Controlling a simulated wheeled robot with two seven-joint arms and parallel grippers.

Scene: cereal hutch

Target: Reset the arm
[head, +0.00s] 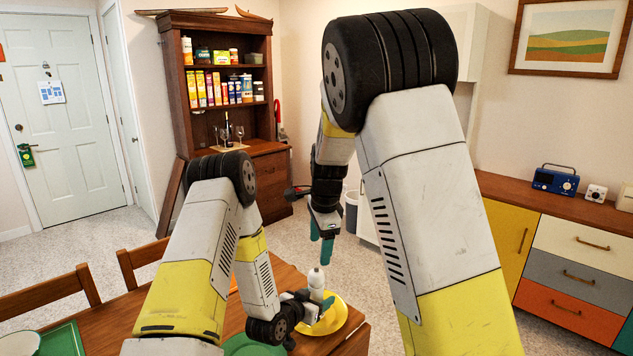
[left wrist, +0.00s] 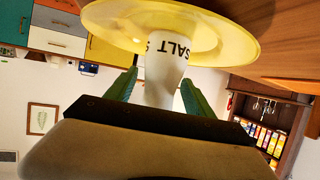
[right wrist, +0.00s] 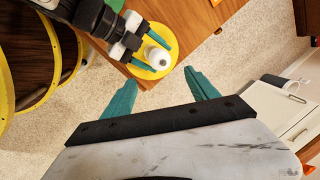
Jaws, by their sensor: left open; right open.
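My left gripper (head: 312,309) is low over the dining table at the yellow dish. Its teal fingers (left wrist: 150,88) stand open on either side of a white salt shaker (left wrist: 163,70) in the left wrist view, with a gap to each side. The shaker (head: 316,284) is upright on the yellow dish (head: 335,318). The shaker (right wrist: 155,57) and dish (right wrist: 163,71) also show in the right wrist view. My right gripper (head: 322,250) hangs in the air beyond the table, pointing down, open and empty; its fingers (right wrist: 160,95) are wide apart over the carpet.
The wooden table (head: 100,325) bears green mats and dishes near its front. Chairs (head: 45,303) stand at its left. A cereal hutch (head: 220,100) is at the back, a coloured drawer cabinet (head: 575,255) at right.

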